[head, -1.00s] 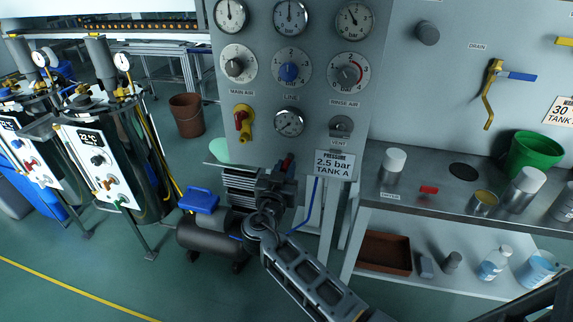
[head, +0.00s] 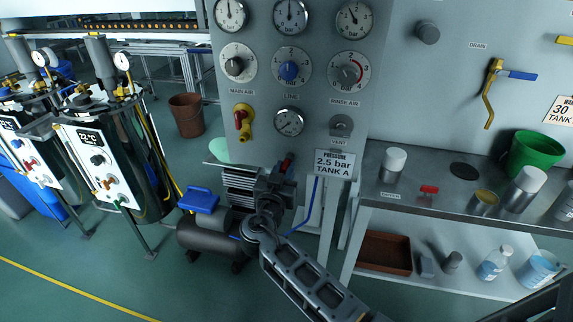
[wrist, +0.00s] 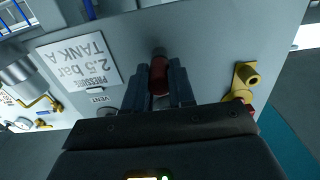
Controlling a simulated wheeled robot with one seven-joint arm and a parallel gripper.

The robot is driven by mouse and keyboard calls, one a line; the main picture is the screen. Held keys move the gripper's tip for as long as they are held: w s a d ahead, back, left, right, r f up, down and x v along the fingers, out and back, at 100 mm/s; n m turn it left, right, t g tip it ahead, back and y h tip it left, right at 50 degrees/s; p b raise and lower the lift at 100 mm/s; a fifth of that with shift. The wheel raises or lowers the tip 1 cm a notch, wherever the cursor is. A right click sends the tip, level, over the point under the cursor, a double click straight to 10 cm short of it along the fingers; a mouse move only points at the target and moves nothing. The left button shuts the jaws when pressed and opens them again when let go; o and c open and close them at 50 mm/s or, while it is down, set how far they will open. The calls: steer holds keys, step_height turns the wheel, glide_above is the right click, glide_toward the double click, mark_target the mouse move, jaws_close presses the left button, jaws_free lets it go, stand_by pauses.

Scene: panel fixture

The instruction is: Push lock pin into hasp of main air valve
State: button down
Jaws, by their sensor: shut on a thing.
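The main air valve is a yellow fitting with a red handle (head: 242,121), on the grey panel under the MAIN AIR label. Its yellow part also shows in the wrist view (wrist: 246,77), right of my fingers. My gripper (head: 283,167) is in front of the panel's lower edge, below and right of the valve. In the wrist view my gripper (wrist: 160,88) is shut on a red piece with a dark end, seemingly the lock pin (wrist: 159,72). The pin is apart from the valve. The hasp's hole cannot be made out.
Gauges and knobs cover the panel above. A small gauge (head: 289,122) is right of the valve, with the pressure sign (head: 333,164) farther right. A metal shelf (head: 450,204) with cans stands at right. A compressor (head: 205,238) stands below.

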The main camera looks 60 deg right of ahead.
steer(key=shift+b+v, duration=0.6)
steer(key=shift+v, duration=0.85)
stand_by(0.5)
steer(key=shift+b+v, duration=0.7)
steer(key=shift+v, duration=1.8)
steer(key=c, duration=1.5)
jaws_free()
jaws_close()
